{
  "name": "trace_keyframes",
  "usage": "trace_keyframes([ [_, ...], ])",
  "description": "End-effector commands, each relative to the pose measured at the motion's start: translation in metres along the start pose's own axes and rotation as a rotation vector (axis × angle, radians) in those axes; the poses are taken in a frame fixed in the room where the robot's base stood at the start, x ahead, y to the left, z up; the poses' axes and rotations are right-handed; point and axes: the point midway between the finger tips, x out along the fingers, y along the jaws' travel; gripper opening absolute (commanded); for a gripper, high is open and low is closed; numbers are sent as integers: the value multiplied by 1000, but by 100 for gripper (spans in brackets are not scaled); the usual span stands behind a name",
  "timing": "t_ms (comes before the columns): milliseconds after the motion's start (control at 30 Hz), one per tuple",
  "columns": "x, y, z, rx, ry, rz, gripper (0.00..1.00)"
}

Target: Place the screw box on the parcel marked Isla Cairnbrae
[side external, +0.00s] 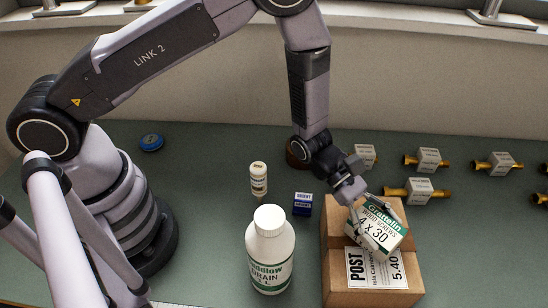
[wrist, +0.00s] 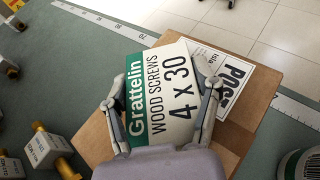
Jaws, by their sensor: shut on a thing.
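The screw box (side external: 377,229), white and green and marked Grattelin wood screws 4 x 30, is tilted over the parcel in the side external view. In the wrist view the screw box (wrist: 165,90) sits between the two fingers of my gripper (wrist: 162,112), which is shut on it. In the side external view my gripper (side external: 360,205) holds it from above. The brown parcel (side external: 340,290) has a white label reading POST, Isla Cairnbrae in part, and 5.40. The parcel (wrist: 252,48) lies behind the box in the wrist view. I cannot tell whether box and parcel touch.
A white drain bottle (side external: 270,250) stands left of the parcel. A small bottle (side external: 258,179) and a blue box (side external: 302,204) stand behind it. Several tagged brass fittings (side external: 420,190) lie at the right. A blue tin (side external: 151,143) is far left.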

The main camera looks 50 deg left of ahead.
Motion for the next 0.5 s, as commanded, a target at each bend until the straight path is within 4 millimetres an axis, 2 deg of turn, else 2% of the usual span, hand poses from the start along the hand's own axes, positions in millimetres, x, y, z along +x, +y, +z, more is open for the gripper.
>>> trace_keyframes([
  [367, 1, 0, -4, 0, -2, 1, 22],
  [400, 1, 0, -4, 0, 0, 1, 66],
  [500, 1, 0, -4, 0, 0, 1, 80],
])
